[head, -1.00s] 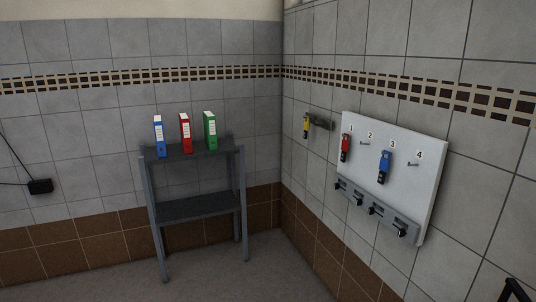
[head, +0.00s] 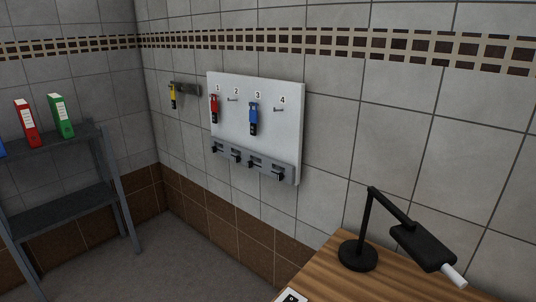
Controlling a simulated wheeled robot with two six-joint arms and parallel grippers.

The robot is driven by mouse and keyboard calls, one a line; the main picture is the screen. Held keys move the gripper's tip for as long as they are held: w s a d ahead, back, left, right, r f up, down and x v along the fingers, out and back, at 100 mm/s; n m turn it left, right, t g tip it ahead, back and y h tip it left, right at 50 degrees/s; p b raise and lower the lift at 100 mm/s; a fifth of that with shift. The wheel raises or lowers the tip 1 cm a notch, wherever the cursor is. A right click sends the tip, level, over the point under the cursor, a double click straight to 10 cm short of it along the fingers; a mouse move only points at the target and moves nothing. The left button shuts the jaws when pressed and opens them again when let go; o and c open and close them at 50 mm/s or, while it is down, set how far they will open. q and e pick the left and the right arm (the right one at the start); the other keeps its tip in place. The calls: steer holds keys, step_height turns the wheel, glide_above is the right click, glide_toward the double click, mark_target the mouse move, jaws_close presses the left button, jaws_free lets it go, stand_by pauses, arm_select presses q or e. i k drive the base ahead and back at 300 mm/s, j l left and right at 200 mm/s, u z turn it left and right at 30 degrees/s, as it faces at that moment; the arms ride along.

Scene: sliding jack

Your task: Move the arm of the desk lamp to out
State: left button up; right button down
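The black desk lamp (head: 372,215) stands on a wooden desk (head: 322,268) at the lower right of the head view. Its round base (head: 358,256) rests on the desk. A thin upright post rises from the base, and the lamp's arm (head: 391,207) slopes down to the right from the top of it. The arm ends in a flat black head (head: 422,246) with a pale cylinder (head: 453,275) at its far end. Neither of my grippers shows in the view.
A white board (head: 255,148) with numbered hooks, a red tag (head: 214,108) and a blue tag (head: 253,118) hangs on the tiled wall. A grey shelf (head: 60,210) with binders stands at left. A white card (head: 291,296) lies at the desk's near edge. The floor between is clear.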

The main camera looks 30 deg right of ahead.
mark_target(424, 247)
steer(key=z, duration=1.9)
